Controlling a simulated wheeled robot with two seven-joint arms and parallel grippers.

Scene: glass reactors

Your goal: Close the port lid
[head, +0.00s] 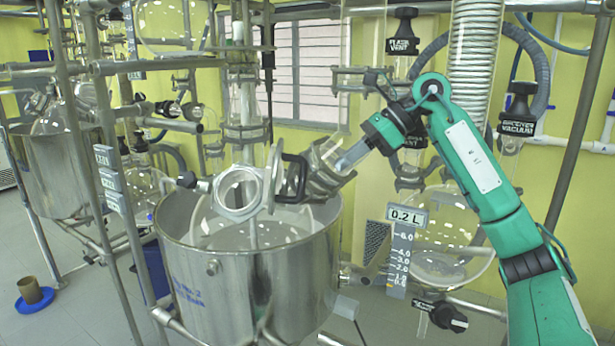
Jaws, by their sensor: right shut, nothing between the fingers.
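The glass vessel head sits above the steel pot (255,275). A round metal-rimmed port ring (238,192) faces me at its front left. A black loop-shaped handle (293,178) stands upright just right of the ring. It looks like part of the port lid, but I cannot clearly tell lid from ring, or how far the lid is swung. My right gripper (345,160) reaches in from the right, its silver fingers shut and empty. It is right of the black handle, beside a ridged metal fitting (324,172); I cannot tell whether they touch. My left gripper is not in view.
A glass flask (437,250) and a 0.2 L scale sign (402,250) stand right of the pot. Black-handled valves (403,35) hang behind my right arm. Steel frame tubes (85,150) and a second steel pot (55,165) fill the left.

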